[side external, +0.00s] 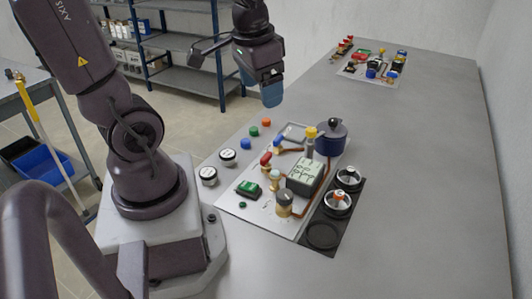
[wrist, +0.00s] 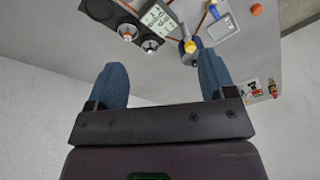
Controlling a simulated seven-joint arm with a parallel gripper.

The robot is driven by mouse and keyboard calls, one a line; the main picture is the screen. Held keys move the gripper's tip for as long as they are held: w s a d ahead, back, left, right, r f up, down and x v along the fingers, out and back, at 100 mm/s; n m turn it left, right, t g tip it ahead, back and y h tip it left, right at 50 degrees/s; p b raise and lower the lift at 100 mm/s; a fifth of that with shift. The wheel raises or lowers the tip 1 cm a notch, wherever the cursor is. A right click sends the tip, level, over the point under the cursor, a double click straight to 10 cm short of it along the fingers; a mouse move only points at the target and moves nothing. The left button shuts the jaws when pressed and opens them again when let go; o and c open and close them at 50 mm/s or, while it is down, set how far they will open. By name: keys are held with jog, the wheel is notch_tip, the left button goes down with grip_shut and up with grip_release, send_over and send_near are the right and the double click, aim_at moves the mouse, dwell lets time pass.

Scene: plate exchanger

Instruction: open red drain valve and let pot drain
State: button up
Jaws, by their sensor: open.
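The red drain valve handle (side external: 266,160) is on the left part of the grey panel (side external: 238,207), near a blue valve handle (side external: 279,141). The dark blue-purple pot (side external: 331,138) with a black knob stands at the panel's far right corner, with copper-coloured piping near it. My gripper (side external: 272,95) is raised above the table beyond the panel, apart from the valve and pot. In the wrist view my gripper (wrist: 160,63) has its two blue fingers wide apart with nothing between them.
A display box (side external: 305,174), a yellow knob (side external: 311,132) and a green switch (side external: 248,189) are on the panel. A black tray (side external: 342,228) with glass vessels lies along its right side. Loose caps and round containers lie to the left. A second panel (side external: 385,79) is far back.

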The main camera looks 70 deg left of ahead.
aim_at(266, 155)
jog(key=w+a+f+m+g+h, duration=0.15)
jog(key=w+a+f+m, duration=0.25)
jog(key=a+f+m, duration=0.75)
jog(key=f, duration=1.3)
jog(key=shift+w+d+f, duration=0.1)
jog(key=shift+d, duration=0.1)
jog(key=c, duration=0.9)
